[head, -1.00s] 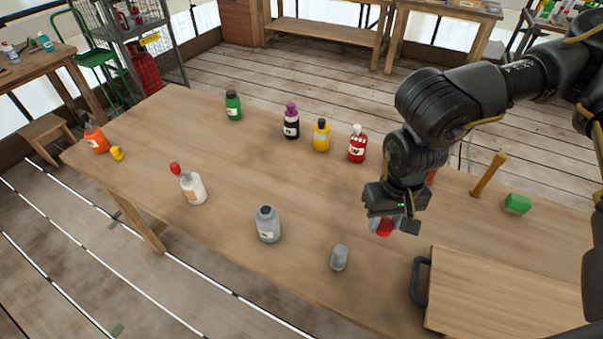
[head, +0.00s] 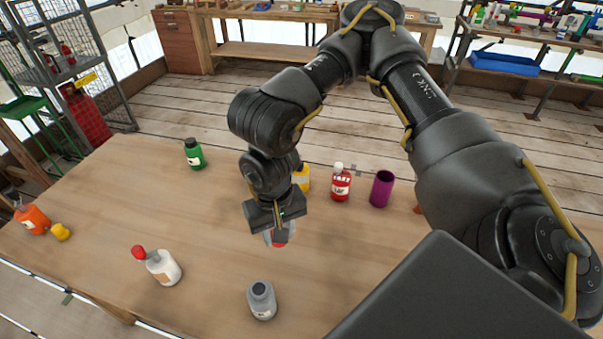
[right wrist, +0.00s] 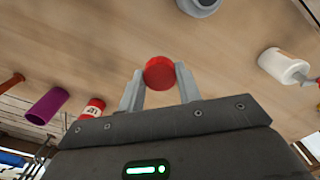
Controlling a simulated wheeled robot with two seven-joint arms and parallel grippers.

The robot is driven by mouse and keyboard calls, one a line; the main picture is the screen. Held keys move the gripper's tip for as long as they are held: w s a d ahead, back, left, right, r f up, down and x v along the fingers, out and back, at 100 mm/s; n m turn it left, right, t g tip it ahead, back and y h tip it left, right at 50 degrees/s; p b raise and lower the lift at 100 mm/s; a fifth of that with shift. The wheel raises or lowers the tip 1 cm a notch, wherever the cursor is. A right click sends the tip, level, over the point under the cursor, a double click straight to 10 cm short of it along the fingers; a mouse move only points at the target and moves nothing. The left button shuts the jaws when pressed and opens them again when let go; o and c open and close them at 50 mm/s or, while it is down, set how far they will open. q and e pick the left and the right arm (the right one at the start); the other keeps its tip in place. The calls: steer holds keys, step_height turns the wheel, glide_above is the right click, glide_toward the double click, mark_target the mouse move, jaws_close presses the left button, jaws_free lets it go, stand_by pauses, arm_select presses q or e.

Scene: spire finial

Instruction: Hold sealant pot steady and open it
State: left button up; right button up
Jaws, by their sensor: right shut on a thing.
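My right gripper (head: 279,236) is above the table, shut on a red round thing (head: 279,238). In the right wrist view the red thing (right wrist: 160,73) sits between the two fingertips (right wrist: 158,88); its round face shows, but whether it is a loose lid or a pot's top I cannot tell. No label tells me which thing is the sealant pot. A grey bottle (head: 262,301) stands upright nearer the front edge, apart from the gripper. It also shows in the right wrist view (right wrist: 199,5). My left gripper is out of view.
Bare tabletop lies left of the gripper.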

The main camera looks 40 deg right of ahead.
steer(key=s+a+m, duration=0.1)
steer(key=m, duration=0.2)
steer(key=s+a+f+m+p, duration=0.1)
steer(key=m, duration=0.3)
steer(key=s+a+m, duration=0.1)
steer(key=m, duration=0.3)
steer(key=shift+s+f+p, duration=0.3)
steer(key=shift+s+p, duration=0.05)
steer(key=shift+s, duration=0.05)
steer(key=shift+s+a+f+m, duration=0.1)
steer(key=shift+f+m, duration=0.05)
steer(key=shift+m, duration=0.55)
steer(key=w+d+f+b, duration=0.1)
steer(key=w+f, duration=0.2)
steer(key=w, duration=0.1)
steer(key=w+d+f+b, duration=0.1)
steer(key=w+d+f, duration=0.1)
steer(key=w+f, duration=0.1)
steer(key=w+d+f+b, duration=0.2)
steer(key=w+f, duration=0.1)
steer(key=w, duration=0.2)
steer(key=shift+d, duration=0.2)
steer(key=shift+w+d+f, duration=0.1)
steer(key=shift+w+f, duration=0.1)
steer(key=shift+f, duration=0.1)
step_height(320, 180, down, 3)
steer(key=shift+w+d+f, duration=0.1)
steer(key=shift+w+f, duration=0.05)
steer(key=shift+f, duration=0.05)
